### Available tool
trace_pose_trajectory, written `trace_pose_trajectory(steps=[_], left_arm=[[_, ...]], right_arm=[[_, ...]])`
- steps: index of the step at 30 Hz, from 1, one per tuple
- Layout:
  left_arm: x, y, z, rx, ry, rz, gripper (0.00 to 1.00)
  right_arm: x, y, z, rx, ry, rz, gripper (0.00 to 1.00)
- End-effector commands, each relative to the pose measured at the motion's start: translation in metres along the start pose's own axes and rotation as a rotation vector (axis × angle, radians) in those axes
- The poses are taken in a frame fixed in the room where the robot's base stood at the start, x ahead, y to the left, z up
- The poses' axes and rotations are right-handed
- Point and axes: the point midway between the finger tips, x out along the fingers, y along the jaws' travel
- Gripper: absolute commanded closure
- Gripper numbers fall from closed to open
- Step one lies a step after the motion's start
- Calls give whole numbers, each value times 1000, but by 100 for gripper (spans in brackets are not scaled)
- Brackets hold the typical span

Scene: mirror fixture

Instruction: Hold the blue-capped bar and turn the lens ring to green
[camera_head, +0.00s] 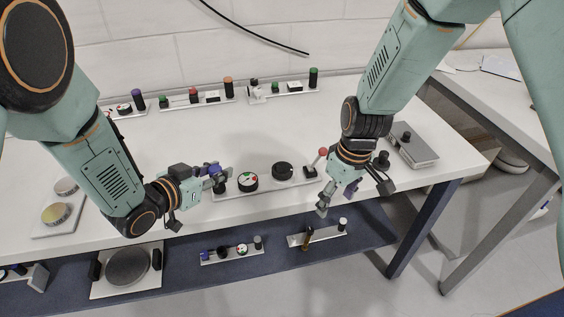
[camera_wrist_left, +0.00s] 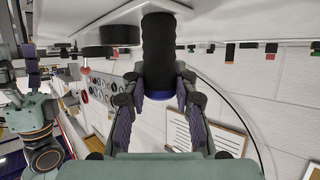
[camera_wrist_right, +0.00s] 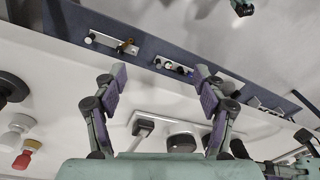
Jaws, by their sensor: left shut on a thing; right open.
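The blue-capped bar (camera_wrist_left: 160,55) is a thick black cylinder with a blue end in the left wrist view. My left gripper (camera_head: 220,177) is shut on it at the left end of a white plate (camera_head: 264,190); the fingers hide much of the bar in the head view. Beside it on the plate are a round white dial (camera_head: 248,182) with red and green marks and a black round knob (camera_head: 282,171). I cannot tell which is the lens ring. My right gripper (camera_head: 355,197) is open and empty at the table's front edge, right of the plate; its fingers also show apart (camera_wrist_right: 165,92).
A red-tipped lever (camera_head: 322,153) stands at the plate's right end, close to my right wrist. Several similar fixtures line the table's back (camera_head: 210,98). A grey box (camera_head: 415,150) lies at right. The lower shelf (camera_head: 350,250) holds more fixtures.

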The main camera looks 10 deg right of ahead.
Motion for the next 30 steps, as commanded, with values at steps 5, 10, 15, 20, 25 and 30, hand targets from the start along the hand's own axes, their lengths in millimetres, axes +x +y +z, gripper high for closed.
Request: trace_pose_trajectory(steps=[5, 10, 15, 20, 25, 30], left_arm=[[0, 0, -1, 0, 2, 0, 100], [0, 0, -1, 0, 2, 0, 100], [0, 0, -1, 0, 2, -1, 100], [0, 0, -1, 0, 2, 0, 100], [0, 0, -1, 0, 2, 0, 100], [0, 0, -1, 0, 2, 0, 100]], right_arm=[[-57, 12, -52, -118, 4, -10, 29], [-91, 16, -106, -176, 4, 67, 29], [-122, -5, -144, -213, -15, 108, 29], [-131, -39, -152, -210, -57, 75, 29], [-128, -51, -153, -207, -73, 59, 29], [-104, -50, -150, -206, -76, 57, 29]])
